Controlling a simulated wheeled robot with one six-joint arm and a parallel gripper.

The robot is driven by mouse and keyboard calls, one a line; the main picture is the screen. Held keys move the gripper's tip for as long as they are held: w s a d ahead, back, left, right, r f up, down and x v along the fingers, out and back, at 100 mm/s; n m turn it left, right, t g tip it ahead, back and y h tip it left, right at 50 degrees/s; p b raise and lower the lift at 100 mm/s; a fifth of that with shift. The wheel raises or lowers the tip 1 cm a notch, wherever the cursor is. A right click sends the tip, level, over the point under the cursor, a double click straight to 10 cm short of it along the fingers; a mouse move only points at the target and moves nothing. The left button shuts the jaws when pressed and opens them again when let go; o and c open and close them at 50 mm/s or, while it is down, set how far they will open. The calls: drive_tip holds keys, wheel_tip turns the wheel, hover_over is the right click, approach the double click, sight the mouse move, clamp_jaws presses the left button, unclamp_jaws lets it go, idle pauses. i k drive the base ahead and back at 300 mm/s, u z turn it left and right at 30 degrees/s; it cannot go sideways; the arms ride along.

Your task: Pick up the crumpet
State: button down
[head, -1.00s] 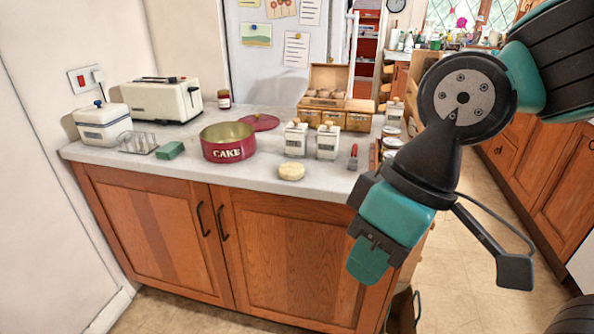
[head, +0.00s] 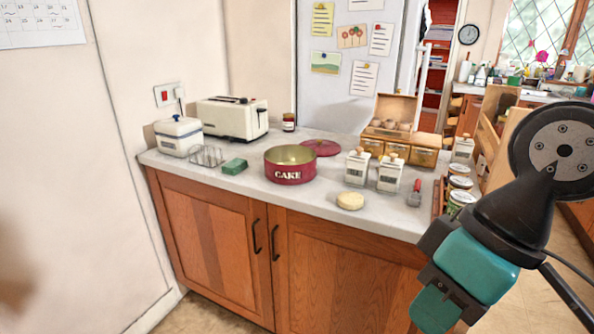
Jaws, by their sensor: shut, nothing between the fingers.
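The crumpet (head: 350,201) is a pale, round, flat piece lying on the grey worktop (head: 240,192) near its front edge. It lies to the right of the red cake tin and in front of two white canisters. Nothing covers it. My gripper (head: 432,312) is at the lower right, in front of the cupboard and below the worktop edge. It is shut and empty, pointing down, well apart from the crumpet.
An open red cake tin (head: 290,176), its lid (head: 321,147), a green block (head: 234,166), a wire rack (head: 207,156) and white canisters (head: 358,167) stand around the crumpet. A red-handled utensil (head: 415,192) lies to its right. The worktop just left of the crumpet is clear.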

sight(350, 200)
drive_tip(key=z, duration=0.15)
drive_tip(key=k, duration=0.4)
drive_tip(key=u, duration=0.9)
drive_tip(key=i, duration=0.75)
drive_tip(key=z, duration=0.45)
drive_tip(key=i, duration=0.7)
drive_tip(key=z, duration=0.7)
